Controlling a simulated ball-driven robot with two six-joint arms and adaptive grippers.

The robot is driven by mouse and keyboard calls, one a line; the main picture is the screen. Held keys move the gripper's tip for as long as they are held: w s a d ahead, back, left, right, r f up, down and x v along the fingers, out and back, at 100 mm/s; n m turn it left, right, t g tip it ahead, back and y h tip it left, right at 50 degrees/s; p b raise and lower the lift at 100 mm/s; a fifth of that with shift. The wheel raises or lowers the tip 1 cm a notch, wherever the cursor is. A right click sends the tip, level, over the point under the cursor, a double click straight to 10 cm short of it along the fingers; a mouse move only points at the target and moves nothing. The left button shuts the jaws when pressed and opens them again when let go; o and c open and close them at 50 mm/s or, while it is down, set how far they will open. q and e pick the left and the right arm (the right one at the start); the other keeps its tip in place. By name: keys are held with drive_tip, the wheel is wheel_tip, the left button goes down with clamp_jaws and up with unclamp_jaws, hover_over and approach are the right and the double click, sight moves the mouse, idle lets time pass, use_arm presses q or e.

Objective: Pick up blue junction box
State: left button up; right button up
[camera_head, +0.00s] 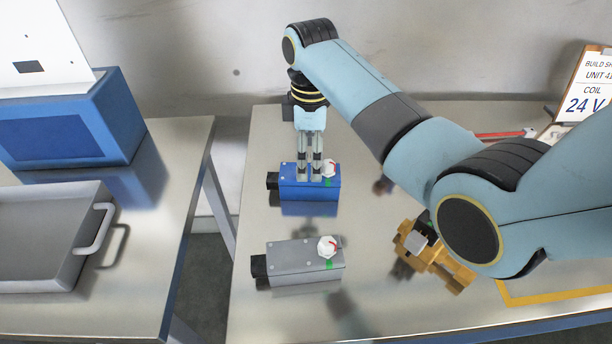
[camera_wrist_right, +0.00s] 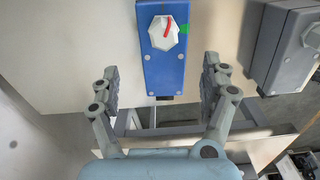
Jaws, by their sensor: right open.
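The blue junction box (camera_head: 305,193) lies on the metal table, with a white knob with a red mark on top and a black plug at its left end. My right gripper (camera_head: 309,172) points down over the box, its fingertips at or just above its top in the head view. In the right wrist view, the open fingers of the right gripper (camera_wrist_right: 160,88) stand wide on either side of the blue junction box (camera_wrist_right: 163,65), with gaps at both sides. Whether the fingertips are below the box's top is unclear. My left gripper is not in view.
A grey junction box (camera_head: 300,262) lies nearer on the same table. An orange-yellow part (camera_head: 432,258) sits right of it, partly behind my right arm. A clipboard sign (camera_head: 590,85) stands at the back right. A grey tray (camera_head: 92,238) and blue machine (camera_head: 75,125) occupy the left table.

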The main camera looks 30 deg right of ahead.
sight(309, 171)
drive_tip(key=shift+f, duration=0.8)
drive_tip(key=f, duration=0.4)
drive_tip(key=shift+s+a+f, duration=0.2)
drive_tip(key=shift+f, duration=0.35)
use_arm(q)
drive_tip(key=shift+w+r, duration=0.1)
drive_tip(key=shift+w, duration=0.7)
use_arm(e)
drive_tip(key=c, duration=0.3)
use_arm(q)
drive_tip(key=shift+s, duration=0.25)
use_arm(e)
drive_tip(key=c, duration=1.1)
drive_tip(key=shift+c, duration=0.2)
